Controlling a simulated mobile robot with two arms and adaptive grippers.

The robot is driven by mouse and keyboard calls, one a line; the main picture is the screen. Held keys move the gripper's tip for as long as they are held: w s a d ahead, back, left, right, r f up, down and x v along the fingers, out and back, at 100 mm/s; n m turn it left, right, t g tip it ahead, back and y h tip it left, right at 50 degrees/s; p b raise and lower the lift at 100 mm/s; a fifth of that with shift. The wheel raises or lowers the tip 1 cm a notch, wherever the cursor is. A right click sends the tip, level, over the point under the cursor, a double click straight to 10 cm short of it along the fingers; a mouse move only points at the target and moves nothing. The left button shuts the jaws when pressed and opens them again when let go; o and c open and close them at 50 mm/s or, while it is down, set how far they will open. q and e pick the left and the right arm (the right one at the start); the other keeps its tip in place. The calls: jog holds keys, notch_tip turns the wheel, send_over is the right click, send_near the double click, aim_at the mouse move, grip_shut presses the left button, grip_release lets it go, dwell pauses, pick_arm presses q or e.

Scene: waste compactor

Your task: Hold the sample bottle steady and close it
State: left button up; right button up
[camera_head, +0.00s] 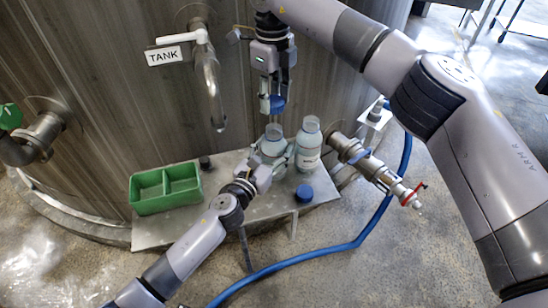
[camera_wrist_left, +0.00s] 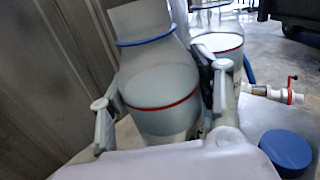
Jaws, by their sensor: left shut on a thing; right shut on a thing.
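A clear sample bottle (camera_head: 273,143) stands upright on the metal shelf, its mouth open. My left gripper (camera_head: 269,163) is shut on its body. In the left wrist view the bottle (camera_wrist_left: 160,85) is between the two fingers, with a red line around it and a blue ring at the neck. My right gripper (camera_head: 272,97) is above this bottle, shut on a blue cap (camera_head: 278,104). The cap is apart from the bottle mouth, a little above it.
A second bottle (camera_head: 308,148) stands close on the right, and also shows in the wrist view (camera_wrist_left: 218,45). Another blue cap (camera_head: 304,193) lies on the shelf (camera_head: 223,207). A green tray (camera_head: 165,203), tank spout (camera_head: 212,88) and side valve (camera_head: 372,163) are nearby.

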aim_at(273, 128)
pick_arm(q)
jog(key=c, duration=1)
jog(key=shift+c, duration=0.4)
pick_arm(e)
jog(key=shift+f, duration=2.5)
jog(key=shift+f, duration=0.9)
jog(key=shift+f, duration=0.55)
